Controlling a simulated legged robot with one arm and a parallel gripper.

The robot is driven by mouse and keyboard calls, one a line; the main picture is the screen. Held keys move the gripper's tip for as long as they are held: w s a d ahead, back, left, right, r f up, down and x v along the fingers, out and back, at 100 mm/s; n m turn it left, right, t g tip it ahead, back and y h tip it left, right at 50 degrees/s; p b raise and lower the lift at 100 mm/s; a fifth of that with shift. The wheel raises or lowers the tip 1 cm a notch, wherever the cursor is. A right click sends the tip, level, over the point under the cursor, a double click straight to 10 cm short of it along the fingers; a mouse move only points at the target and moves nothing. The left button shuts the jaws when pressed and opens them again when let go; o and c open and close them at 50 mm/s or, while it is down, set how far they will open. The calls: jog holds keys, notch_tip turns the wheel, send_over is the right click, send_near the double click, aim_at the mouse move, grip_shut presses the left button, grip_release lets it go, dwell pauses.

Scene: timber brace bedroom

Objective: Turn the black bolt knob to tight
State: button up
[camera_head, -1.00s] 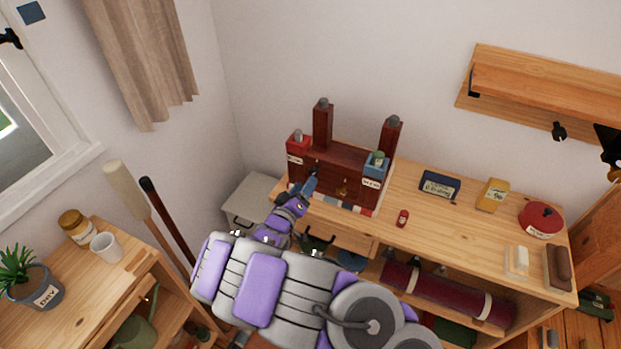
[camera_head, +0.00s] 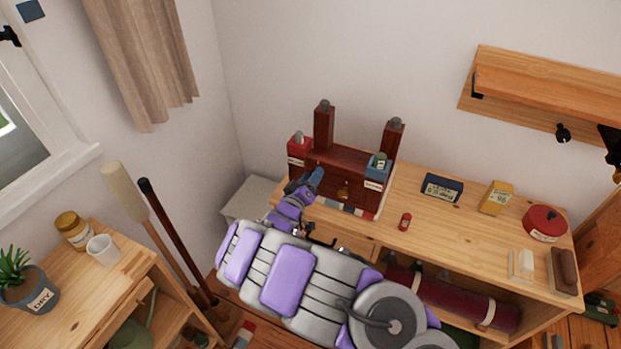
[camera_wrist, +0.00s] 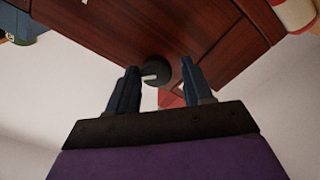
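The black bolt knob (camera_wrist: 157,72), round with a pale mark, shows in the wrist view on the dark red wooden frame (camera_wrist: 110,35). My gripper (camera_wrist: 158,72) has its two blue fingers spread, one on each side of the knob near the tips. I cannot tell whether either finger touches it. In the head view my gripper (camera_head: 315,175) is at the left front of the red frame (camera_head: 345,160) and hides the knob. A small brass-coloured piece (camera_head: 343,192) sits on the frame to the right of the gripper.
A red box (camera_head: 298,150) and a blue box (camera_head: 377,172) flank the frame. The wall is close behind.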

jog(key=shift+d, duration=0.1)
jog(key=c, duration=0.8)
jog(key=shift+m+p, duration=0.5)
jog(key=shift+p, duration=0.25)
jog(key=m+p, duration=0.9)
jog(key=m, duration=0.1)
jog(key=m+p, duration=0.9)
jog(key=m, duration=0.2)
jog(key=shift+s+d+f, duration=0.1)
jog(key=shift+d, duration=0.1)
jog(key=shift+m, duration=0.3)
jog(key=shift+d, duration=0.15)
